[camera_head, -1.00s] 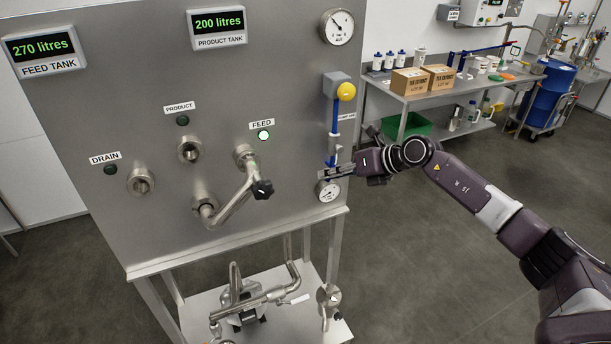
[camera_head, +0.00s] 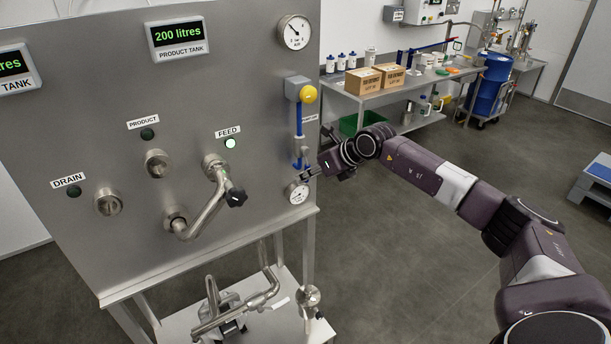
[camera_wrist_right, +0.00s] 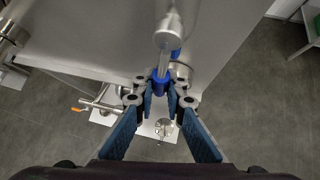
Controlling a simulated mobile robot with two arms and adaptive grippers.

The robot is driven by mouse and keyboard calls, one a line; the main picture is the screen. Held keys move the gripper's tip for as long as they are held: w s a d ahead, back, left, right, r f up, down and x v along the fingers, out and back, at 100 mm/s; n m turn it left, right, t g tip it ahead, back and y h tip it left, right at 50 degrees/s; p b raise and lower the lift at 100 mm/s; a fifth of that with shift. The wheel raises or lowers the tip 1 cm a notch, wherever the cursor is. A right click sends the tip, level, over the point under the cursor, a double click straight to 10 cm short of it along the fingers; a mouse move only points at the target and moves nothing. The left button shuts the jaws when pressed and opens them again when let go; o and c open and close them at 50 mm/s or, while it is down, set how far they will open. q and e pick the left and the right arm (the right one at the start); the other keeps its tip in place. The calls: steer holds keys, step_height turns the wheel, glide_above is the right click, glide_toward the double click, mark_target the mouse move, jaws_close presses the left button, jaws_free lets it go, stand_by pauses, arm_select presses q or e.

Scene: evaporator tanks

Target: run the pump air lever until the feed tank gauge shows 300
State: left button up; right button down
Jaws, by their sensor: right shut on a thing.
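The feed tank gauge (camera_head: 14,69) is cut off by the left edge of the head view; only "litres" shows, its number hidden. The pump air lever (camera_head: 298,163) is blue, on the right side of the panel below a yellow knob (camera_head: 307,94), and hangs down. My right gripper (camera_head: 308,174) is at its lower end, fingers shut on it. In the right wrist view the blue lever end (camera_wrist_right: 160,85) sits between the fingertips (camera_wrist_right: 160,92). My left gripper is not in view.
The product tank gauge (camera_head: 179,39) reads 200 litres. A small dial (camera_head: 298,192) sits just below my gripper. A bench (camera_head: 425,115) stands behind; open floor lies right.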

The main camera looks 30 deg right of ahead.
steer(key=c, duration=2)
jaws_free()
steer(key=shift+o, duration=0.2)
steer(key=v, duration=1.2)
steer(key=shift+f, duration=0.1)
